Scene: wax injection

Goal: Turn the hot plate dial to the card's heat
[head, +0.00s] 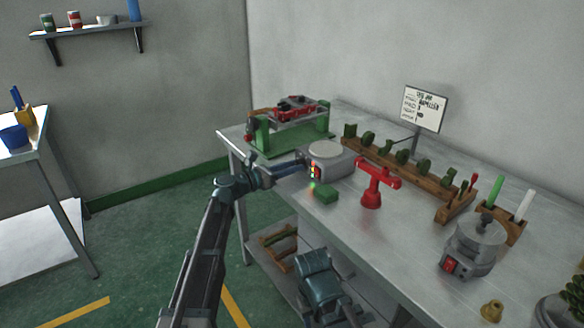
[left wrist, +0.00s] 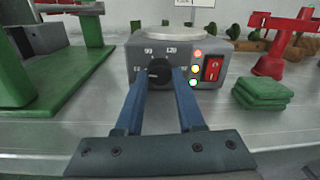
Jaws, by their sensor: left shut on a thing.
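The hot plate (head: 333,160) is a grey box with a round pale top, near the far left of the bench. In the left wrist view, the hot plate (left wrist: 222,48) has a black dial (left wrist: 158,69) with marks around it; 90 and 120 are readable. My left gripper (head: 304,169) is at the hot plate's front. In the left wrist view, its blue fingers (left wrist: 159,76) are shut on the dial, one on each side. The dial's exact pointing is unclear. The card (head: 424,108) stands on a post behind; its handwriting is too small to read.
A red switch (left wrist: 213,69) and three lights (left wrist: 195,69) are right of the dial. A green block stack (head: 325,193) and red stand (head: 371,187) are nearby. A green-framed device (head: 262,135) is left. A wooden rack (head: 405,172) and grey pot (head: 472,248) are right.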

